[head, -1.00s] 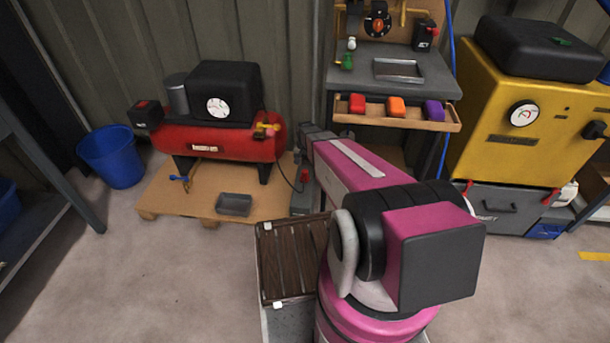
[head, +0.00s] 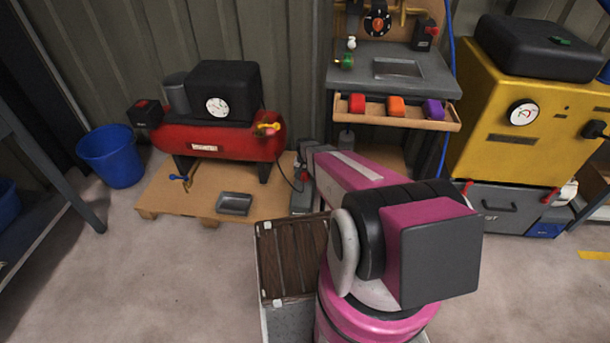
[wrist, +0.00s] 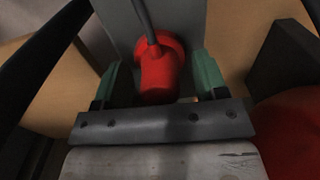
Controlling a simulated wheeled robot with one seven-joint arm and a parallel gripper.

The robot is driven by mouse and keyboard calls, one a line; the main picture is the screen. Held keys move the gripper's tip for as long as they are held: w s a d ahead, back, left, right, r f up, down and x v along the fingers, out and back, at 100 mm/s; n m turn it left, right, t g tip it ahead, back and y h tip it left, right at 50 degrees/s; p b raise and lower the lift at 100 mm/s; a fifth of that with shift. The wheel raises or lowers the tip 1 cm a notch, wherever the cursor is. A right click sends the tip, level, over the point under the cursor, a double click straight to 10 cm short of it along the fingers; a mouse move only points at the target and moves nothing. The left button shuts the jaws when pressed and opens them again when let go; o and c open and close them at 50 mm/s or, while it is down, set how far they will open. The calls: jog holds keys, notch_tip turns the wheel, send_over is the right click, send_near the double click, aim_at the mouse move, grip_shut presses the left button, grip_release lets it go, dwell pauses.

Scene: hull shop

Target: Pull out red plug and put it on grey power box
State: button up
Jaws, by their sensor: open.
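The red plug (wrist: 158,75) stands against a grey surface of the power box (wrist: 122,25) in the wrist view, with a grey cable running from its top. My gripper (wrist: 157,80) is open, with one green fingertip on each side of the plug and a gap showing. I cannot tell how far the plug is seated. In the head view the grey power box (head: 302,202) stands at the pallet's right edge, partly hidden by my arm, which also mostly hides the gripper and plug.
A red compressor (head: 220,140) sits on a wooden pallet (head: 160,205), with a small grey tray (head: 234,204) in front. A workbench (head: 440,80) with an open drawer and a yellow machine (head: 530,120) stand to the right. A slatted crate (head: 270,270) is near me.

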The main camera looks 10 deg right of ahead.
dwell(0.9)
grip_shut()
jog(key=shift+r, duration=0.2)
jog(key=shift+r, duration=2.75)
